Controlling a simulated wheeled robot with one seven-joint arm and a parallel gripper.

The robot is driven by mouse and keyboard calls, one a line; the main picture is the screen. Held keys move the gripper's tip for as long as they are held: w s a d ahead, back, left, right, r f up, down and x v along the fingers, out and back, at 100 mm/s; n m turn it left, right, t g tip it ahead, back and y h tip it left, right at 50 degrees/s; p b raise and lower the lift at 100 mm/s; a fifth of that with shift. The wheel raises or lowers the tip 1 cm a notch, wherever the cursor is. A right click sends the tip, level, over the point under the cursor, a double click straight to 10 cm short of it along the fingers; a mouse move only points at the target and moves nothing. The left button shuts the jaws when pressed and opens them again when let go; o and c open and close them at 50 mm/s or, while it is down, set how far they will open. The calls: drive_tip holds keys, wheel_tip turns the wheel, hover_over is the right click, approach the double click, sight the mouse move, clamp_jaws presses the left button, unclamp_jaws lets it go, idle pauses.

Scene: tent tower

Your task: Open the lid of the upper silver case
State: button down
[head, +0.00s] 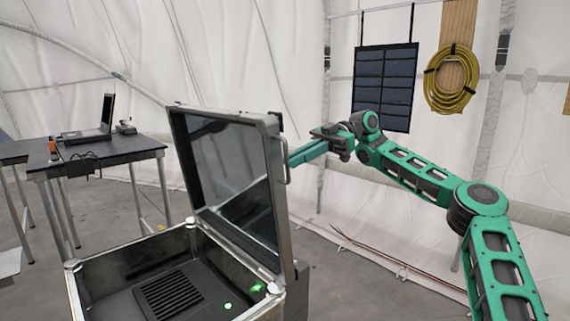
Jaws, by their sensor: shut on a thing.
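The silver case (74,290) stands in the lower middle with its lid (273,205) raised steeply, tilted a little back from upright. The lid's inner face holds a dark glossy screen. A dark panel with a slotted vent and two small green lights shows inside the base. My gripper (291,157) reaches in from the right to the lid's right edge, by the metal handle (286,163). It is shut on the lid's edge or handle; the lid hides the fingertips, so the exact contact cannot be told. No second case can be made out.
A dark table (95,158) with a laptop (95,122) stands at the left. A solar panel (384,87) and a coiled yellow hose (451,80) hang on the white tent wall. Thin rods (395,262) lie on the floor at the right. The grey floor between is open.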

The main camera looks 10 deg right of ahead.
drive_tip(key=shift+w+d+r, duration=0.1)
drive_tip(key=shift+w+d, duration=0.75)
drive_tip(key=shift+d, duration=0.05)
drive_tip(key=c, duration=1.8)
unclamp_jaws()
drive_tip(key=shift+w+a, duration=0.1)
drive_tip(key=shift+a, duration=0.1)
drive_tip(key=shift+c, duration=0.2)
drive_tip(key=shift+d, duration=0.1)
drive_tip(key=v, duration=1)
drive_tip(key=shift+w+d+f, duration=0.3)
